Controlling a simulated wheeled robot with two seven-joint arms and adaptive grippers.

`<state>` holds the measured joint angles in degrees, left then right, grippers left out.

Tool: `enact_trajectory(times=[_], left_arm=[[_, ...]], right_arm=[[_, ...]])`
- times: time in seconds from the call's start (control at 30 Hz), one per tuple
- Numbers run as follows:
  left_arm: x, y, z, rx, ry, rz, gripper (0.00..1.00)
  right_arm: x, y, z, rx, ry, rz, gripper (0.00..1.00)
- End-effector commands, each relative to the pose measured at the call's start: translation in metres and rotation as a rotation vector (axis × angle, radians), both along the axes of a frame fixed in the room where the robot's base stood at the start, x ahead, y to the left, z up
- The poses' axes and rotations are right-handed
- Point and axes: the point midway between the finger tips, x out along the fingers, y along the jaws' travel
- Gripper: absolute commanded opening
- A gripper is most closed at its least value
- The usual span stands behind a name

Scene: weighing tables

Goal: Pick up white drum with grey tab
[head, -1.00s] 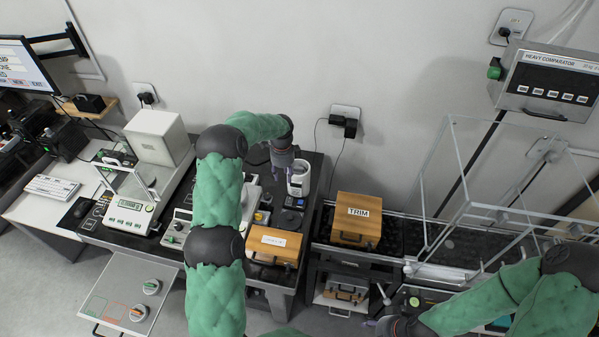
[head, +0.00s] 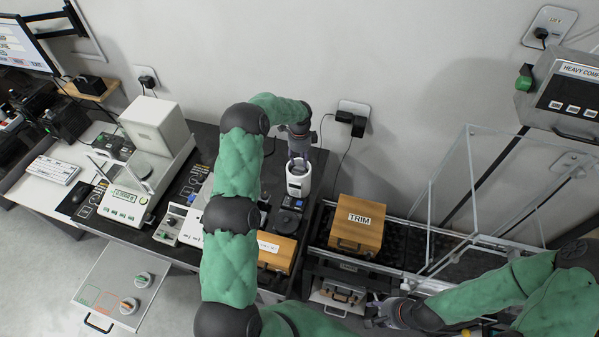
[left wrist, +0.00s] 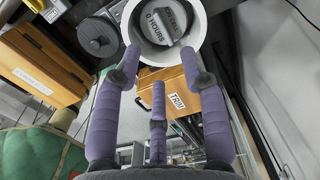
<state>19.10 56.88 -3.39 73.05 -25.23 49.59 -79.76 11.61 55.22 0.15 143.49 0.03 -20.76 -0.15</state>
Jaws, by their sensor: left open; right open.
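The white drum (head: 299,181) stands upright near the right back corner of the dark table. In the left wrist view the drum's white rim (left wrist: 205,22) surrounds a recessed top with a raised grey tab and lettering. My left gripper (head: 298,158) is open just above the drum, pointing down. In the left wrist view the spread purple fingers of the left gripper (left wrist: 160,66) overlap the drum's near edge; I cannot tell whether they touch it. My right gripper (head: 376,314) is low at the front right, open and away from the drum.
A small dark device (head: 289,215) sits just in front of the drum. A wooden TRIM box (head: 357,226) stands to the right, and another wooden box (head: 280,250) in front. A wall socket (head: 352,118) is behind. A glass enclosure (head: 470,190) stands at the right.

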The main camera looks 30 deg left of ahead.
Motion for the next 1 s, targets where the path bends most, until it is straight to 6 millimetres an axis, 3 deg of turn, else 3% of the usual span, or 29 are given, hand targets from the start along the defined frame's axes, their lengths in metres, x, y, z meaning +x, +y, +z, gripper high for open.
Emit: enact_trajectory(times=[0.37,0.7,1.0], left_arm=[[0.0,0.002,-0.029,-0.001,0.001,0.002,0.42],[0.001,0.007,-0.066,0.0,-0.001,0.001,0.42],[0.001,0.007,-0.072,0.0,-0.002,0.001,0.42]], right_arm=[[0.001,0.0,0.007,0.0,-0.002,-0.001,0.47],[0.001,0.0,0.018,0.0,-0.002,-0.001,0.47],[0.001,0.0,0.018,0.0,-0.001,0.0,0.47]])
